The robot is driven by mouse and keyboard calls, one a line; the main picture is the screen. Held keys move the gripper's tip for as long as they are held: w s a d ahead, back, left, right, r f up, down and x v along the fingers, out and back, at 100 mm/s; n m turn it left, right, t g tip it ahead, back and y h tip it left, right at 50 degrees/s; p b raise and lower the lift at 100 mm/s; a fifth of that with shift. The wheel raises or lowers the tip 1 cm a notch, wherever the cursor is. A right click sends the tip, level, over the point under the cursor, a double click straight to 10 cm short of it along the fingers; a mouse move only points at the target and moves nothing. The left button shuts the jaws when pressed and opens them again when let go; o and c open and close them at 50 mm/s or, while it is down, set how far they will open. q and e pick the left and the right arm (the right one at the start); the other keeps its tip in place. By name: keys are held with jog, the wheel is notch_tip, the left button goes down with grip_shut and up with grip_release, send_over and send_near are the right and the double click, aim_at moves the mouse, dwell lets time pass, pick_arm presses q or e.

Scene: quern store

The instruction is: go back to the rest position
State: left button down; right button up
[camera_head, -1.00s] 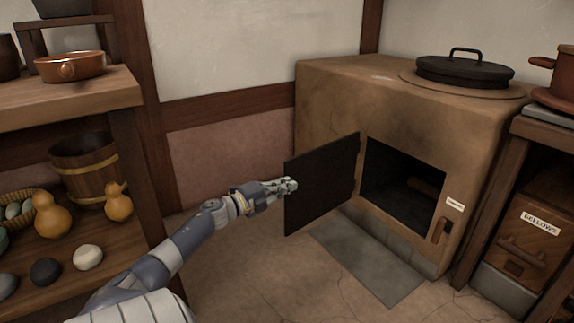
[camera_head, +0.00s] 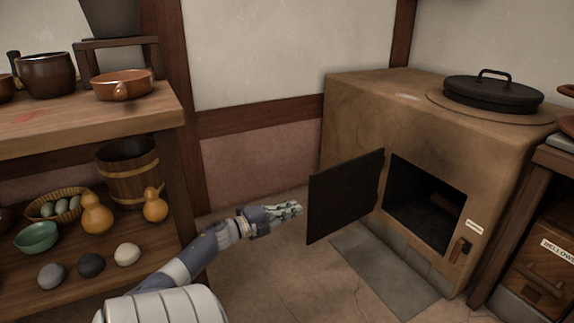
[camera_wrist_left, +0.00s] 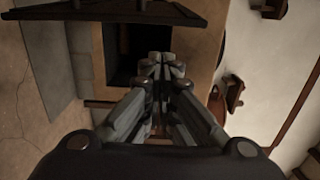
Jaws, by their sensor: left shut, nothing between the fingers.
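My left gripper (camera_head: 290,209) is shut and empty in the head view, just left of the open stove door (camera_head: 345,195), with a small gap between them. In the left wrist view the gripper (camera_wrist_left: 160,62) shows its fingers closed together with nothing between them. The clay stove (camera_head: 350,110) stands at the right with its dark firebox opening (camera_head: 425,205) showing. The opening also shows in the left wrist view (camera_wrist_left: 122,50), beyond the fingers. My right gripper is in neither view.
A wooden shelf (camera_head: 150,112) at the left holds pots, a bucket (camera_head: 130,170), gourds and stones, near my left arm. A black lid (camera_head: 490,93) sits on the stove. A bellows box (camera_head: 550,270) is at the right edge. The floor before the stove is clear.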

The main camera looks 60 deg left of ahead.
pick_arm(q)
jog(key=shift+s+a, duration=0.2)
jog(key=shift+s, duration=0.45)
